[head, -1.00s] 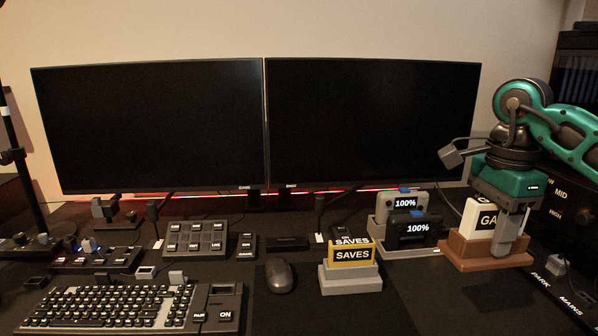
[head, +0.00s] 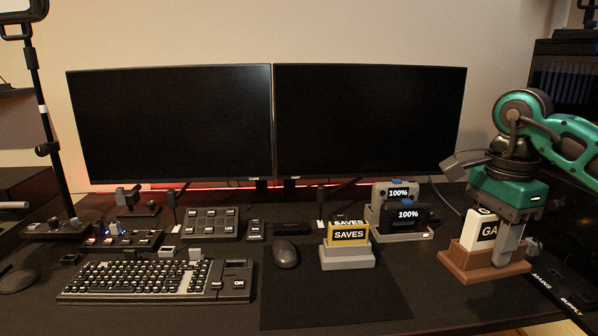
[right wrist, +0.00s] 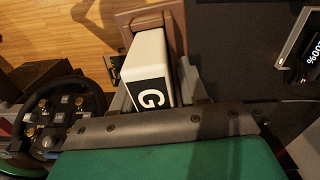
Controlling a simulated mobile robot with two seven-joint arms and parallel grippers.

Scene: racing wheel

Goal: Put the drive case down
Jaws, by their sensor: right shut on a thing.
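The drive case, a white block lettered "GA" (head: 481,231) in a brown base (head: 470,264), is at the right of the head view. My right gripper (head: 502,243) points down with its grey fingers around the white block, shut on it. The base appears to be held over the right part of the desk; the gap beneath is hard to judge. In the right wrist view, the white block (right wrist: 149,72) with a "G" lies between the fingers, the brown base (right wrist: 142,20) beyond it. The rest of the lettering is hidden. My left gripper is not in view.
A yellow "SAVES" block (head: 348,234) on a grey base stands left of the case. Devices reading "100%" (head: 407,216) sit behind it. A mouse (head: 285,254) and keyboard (head: 155,281) are farther left. The dark mat's front (head: 335,305) is clear. The wrist view shows a steering wheel (right wrist: 62,118).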

